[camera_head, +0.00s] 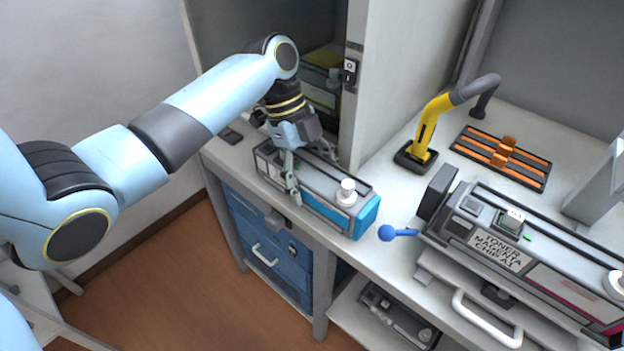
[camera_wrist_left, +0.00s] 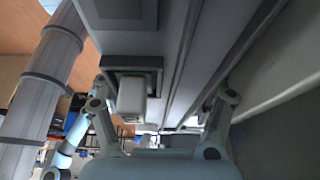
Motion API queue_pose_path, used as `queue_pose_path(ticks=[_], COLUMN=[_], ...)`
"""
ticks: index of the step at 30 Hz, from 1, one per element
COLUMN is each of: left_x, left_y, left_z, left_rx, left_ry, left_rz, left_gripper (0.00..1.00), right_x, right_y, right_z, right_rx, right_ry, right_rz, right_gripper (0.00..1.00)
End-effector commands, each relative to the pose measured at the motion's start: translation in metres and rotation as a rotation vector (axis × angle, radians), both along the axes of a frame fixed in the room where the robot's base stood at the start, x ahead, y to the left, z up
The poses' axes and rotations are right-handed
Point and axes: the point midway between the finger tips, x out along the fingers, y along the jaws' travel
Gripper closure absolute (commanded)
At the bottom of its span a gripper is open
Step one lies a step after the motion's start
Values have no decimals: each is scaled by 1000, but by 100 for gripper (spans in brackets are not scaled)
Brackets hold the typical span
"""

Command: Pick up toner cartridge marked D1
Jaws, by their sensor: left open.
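A long grey toner cartridge with a cyan end (camera_head: 367,216) and a white knob on top lies on the white counter, in front of the open cabinet. I cannot read a D1 mark on it. My left gripper (camera_head: 296,178) is open, pointing down over the left half of this cartridge. One finger hangs along its near side; the other is mostly hidden behind it. In the left wrist view, the cartridge's grey top (camera_wrist_left: 128,50) fills the upper middle, with the two fingers of my left gripper (camera_wrist_left: 160,112) spread on either side. My right gripper is out of view.
A magenta toner cartridge (camera_head: 560,280) sits at right on a unit with a white handle. A yellow-black tool (camera_head: 428,128) and an orange-striped rack (camera_head: 500,158) stand behind. A blue ball-ended lever (camera_head: 388,233) is close right of the cyan end. Blue drawers (camera_head: 265,240) are below.

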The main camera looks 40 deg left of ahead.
Motion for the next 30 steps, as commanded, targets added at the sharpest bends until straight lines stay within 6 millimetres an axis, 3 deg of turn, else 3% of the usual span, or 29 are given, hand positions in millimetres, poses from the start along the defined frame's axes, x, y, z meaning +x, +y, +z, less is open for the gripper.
queue_pose_path(ticks=[5,20,30], left_x=[0,0,0], left_y=[0,0,0], left_z=[0,0,3], left_rx=[0,0,0], left_ry=[0,0,-4], left_rz=[0,0,-1], left_gripper=[26,92,93], right_x=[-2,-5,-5], right_y=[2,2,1], right_z=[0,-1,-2], right_rx=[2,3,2], right_ry=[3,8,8], right_rz=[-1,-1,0], right_gripper=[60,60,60])
